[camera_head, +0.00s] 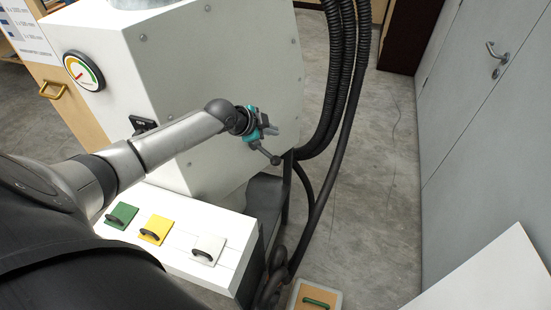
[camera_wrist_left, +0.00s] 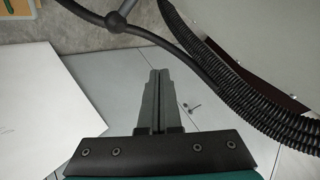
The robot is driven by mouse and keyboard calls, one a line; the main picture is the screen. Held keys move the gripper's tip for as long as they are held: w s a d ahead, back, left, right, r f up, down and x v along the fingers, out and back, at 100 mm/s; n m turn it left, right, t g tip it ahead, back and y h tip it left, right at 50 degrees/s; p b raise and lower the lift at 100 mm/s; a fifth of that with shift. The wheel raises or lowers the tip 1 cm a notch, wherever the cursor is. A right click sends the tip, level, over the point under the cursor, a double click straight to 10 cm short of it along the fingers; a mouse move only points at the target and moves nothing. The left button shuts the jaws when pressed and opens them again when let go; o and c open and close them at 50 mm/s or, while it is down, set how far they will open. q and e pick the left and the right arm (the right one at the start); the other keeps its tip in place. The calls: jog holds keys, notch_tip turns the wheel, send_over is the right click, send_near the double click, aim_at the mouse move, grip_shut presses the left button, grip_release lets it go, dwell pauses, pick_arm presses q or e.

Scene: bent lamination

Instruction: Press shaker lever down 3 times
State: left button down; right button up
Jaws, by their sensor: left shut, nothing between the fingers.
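The shaker is a large white machine (camera_head: 215,85) on the left of the head view, with a round gauge on its side. A short grey lever with a rounded end (camera_head: 273,158) sticks out low near its right edge. My left gripper (camera_head: 270,131) is just above the lever in the head view, at the machine's face. Its fingers (camera_wrist_left: 159,76) are shut with nothing between them. My right gripper is out of view.
Thick black hoses (camera_head: 338,85) hang right of the machine. A white bench (camera_head: 175,262) below carries green, yellow and white handled blocks. A box with a green handle (camera_head: 314,297) stands at the bottom. Grey floor (camera_head: 380,180) is clear towards the grey doors (camera_head: 480,110).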

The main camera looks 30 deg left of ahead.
pick_arm(q)
jog(key=b, duration=0.6)
send_over(272, 161)
notch_tip(272, 161, down, 7)
jog(key=shift+w+f, duration=0.1)
jog(key=shift+w, duration=0.05)
jog(key=shift+f, duration=0.45)
jog(key=shift+f+b, duration=0.1)
jog(key=shift+b, duration=0.25)
dwell(0.9)
jog(key=shift+f, duration=0.3)
jog(key=shift+f+b, duration=1.85)
jog(key=shift+f, duration=0.2)
dwell(1.6)
dwell(0.5)
jog(key=shift+r+p, duration=2.2)
jog(key=shift+r, duration=0.25)
